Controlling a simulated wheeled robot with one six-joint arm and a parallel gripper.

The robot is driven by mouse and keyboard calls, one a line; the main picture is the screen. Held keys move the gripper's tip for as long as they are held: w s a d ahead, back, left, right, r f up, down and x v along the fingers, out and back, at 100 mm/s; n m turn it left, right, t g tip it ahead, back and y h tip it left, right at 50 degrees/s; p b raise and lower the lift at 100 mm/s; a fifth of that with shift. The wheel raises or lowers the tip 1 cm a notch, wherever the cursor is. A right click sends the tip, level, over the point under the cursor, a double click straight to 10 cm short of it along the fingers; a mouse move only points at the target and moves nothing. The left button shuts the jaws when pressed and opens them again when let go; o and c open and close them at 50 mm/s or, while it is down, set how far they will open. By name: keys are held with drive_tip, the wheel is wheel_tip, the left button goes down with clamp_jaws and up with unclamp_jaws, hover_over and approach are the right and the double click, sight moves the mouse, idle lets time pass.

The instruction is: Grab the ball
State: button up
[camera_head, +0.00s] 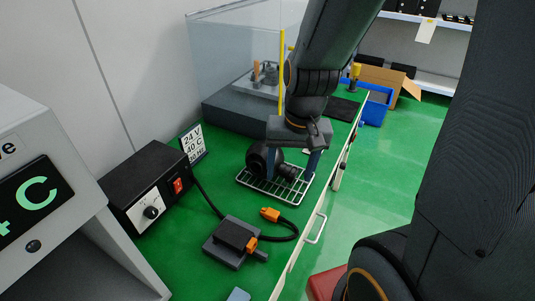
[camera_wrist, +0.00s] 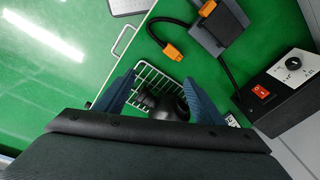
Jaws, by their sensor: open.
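A black rounded object (camera_head: 258,158) sits on a small wire rack (camera_head: 271,192) on the green bench; no clearly separate ball can be made out. Ridged black parts lie beside it on the rack. My gripper (camera_head: 294,168) points down over the rack, its two blue fingers apart. In the wrist view the black object (camera_wrist: 168,105) shows between the fingers of my gripper (camera_wrist: 158,82), partly hidden by the gripper body. The rack (camera_wrist: 151,73) shows there too. I cannot tell whether the fingers touch the object.
A black power box (camera_head: 150,185) with a red switch stands left of the rack. A dark device (camera_head: 231,243) with an orange plug and a looped cable lies in front. A clear enclosure (camera_head: 235,60) stands behind. The bench edge runs close on the right.

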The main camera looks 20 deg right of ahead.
drive_tip(key=w+d+f+m+y, duration=0.2)
drive_tip(key=w+f+m, duration=0.3)
drive_tip(key=m, duration=0.8)
drive_tip(key=m+t, duration=0.2)
drive_tip(key=m, duration=0.8)
hover_over(284, 166)
drive_tip(key=s+d, duration=0.1)
drive_tip(key=d, duration=0.1)
drive_tip(key=shift+s+a+f+y+b, duration=0.15)
drive_tip(key=shift+a+f+y+b, duration=0.15)
drive_tip(key=shift+f, duration=0.25)
drive_tip(key=shift+d+f+m, duration=0.15)
drive_tip(key=shift+f+m, duration=0.1)
drive_tip(key=shift+m, duration=0.05)
drive_tip(key=shift+b+x, duration=0.3)
drive_tip(key=shift+x, duration=0.6)
drive_tip(key=b+x, duration=0.1)
drive_tip(key=x, duration=0.4)
drive_tip(key=shift+f, duration=0.35)
clamp_jaws()
